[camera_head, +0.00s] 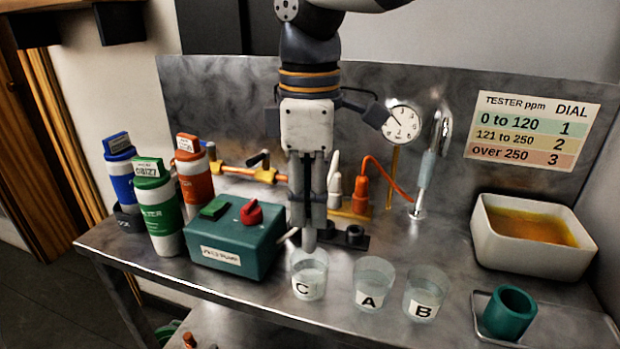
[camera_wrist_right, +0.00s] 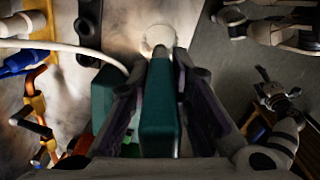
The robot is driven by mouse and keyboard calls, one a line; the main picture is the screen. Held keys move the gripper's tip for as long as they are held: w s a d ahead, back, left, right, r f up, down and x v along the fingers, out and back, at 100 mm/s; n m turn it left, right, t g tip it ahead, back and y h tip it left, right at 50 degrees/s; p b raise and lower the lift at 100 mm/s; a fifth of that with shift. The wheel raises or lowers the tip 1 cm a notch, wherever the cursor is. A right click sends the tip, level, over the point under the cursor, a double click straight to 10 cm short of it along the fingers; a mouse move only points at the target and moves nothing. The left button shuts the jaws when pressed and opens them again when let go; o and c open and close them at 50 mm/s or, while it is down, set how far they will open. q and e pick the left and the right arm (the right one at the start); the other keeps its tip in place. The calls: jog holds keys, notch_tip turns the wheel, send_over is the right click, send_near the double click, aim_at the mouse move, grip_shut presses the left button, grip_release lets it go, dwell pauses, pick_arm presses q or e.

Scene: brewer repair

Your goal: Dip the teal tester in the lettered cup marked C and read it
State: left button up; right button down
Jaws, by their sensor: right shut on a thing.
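My right gripper (camera_head: 308,218) points straight down over the lettered cup marked C (camera_head: 309,281). In the right wrist view the right gripper (camera_wrist_right: 158,75) is shut on the teal tester (camera_wrist_right: 160,115), which lies lengthwise between the fingers. In the head view the fingers hide most of the tester; a grey tip shows below them at the back rim of cup C. I cannot tell whether it is in the liquid. The tester's reading does not show. Cup A (camera_head: 368,298) and cup B (camera_head: 421,306) stand to the right of C.
A teal pump box (camera_head: 235,258) with a red knob stands just left of cup C. Bottles (camera_head: 157,220) stand farther left. A teal mug (camera_head: 509,315) and a white basin (camera_head: 525,262) are at right. A tester chart (camera_head: 532,132) hangs on the wall.

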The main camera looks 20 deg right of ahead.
aim_at(309, 250)
jog(key=shift+f, duration=3.1)
jog(key=shift+r, duration=4.3)
